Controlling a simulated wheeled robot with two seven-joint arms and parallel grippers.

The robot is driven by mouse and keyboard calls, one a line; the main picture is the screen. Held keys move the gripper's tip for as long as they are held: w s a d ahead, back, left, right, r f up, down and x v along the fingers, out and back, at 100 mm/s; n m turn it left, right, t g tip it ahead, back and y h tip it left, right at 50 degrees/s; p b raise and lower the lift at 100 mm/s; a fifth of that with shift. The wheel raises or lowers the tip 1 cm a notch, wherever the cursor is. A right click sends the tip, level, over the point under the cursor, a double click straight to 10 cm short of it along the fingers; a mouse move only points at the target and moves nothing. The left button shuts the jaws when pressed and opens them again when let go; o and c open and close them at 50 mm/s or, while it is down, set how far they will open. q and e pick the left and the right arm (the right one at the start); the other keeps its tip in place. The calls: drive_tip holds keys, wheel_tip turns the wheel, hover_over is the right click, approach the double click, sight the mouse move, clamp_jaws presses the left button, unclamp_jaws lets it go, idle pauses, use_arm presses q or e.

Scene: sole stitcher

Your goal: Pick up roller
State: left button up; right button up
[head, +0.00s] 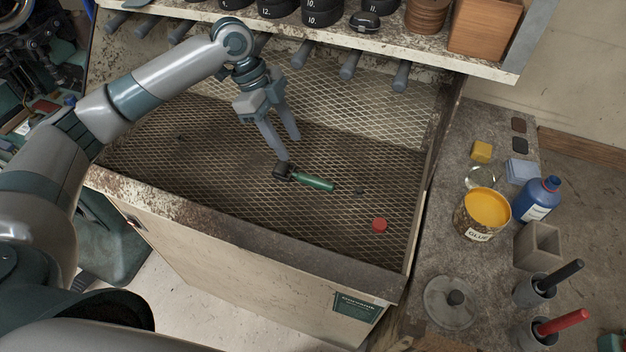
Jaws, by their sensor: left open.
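The roller (313,181) lies on the metal mesh of the bench, with a green handle pointing right and a dark head (283,171) at its left end. My left gripper (289,149) is above the mesh, pointing down, with its two fingers apart and nothing between them. One fingertip is close to the roller's dark head; I cannot tell whether they touch. My right gripper is not in view.
A red cap (379,225) lies on the mesh right of the roller. A raised rim (230,232) borders the front. A shelf (300,30) with pegs hangs behind. The right side table holds a glue tin (482,214) and a blue bottle (538,199).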

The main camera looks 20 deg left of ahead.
use_arm(q)
drive_tip(key=shift+s+r, duration=0.1)
drive_tip(key=shift+d, duration=0.1)
drive_tip(key=p, duration=0.3)
hover_over(299, 175)
drive_tip(key=f, duration=0.5)
drive_tip(key=shift+s+a, duration=0.1)
drive_tip(key=shift+a, duration=0.2)
drive_tip(key=shift+d+f, duration=0.25)
drive_tip(key=shift+f, duration=0.45)
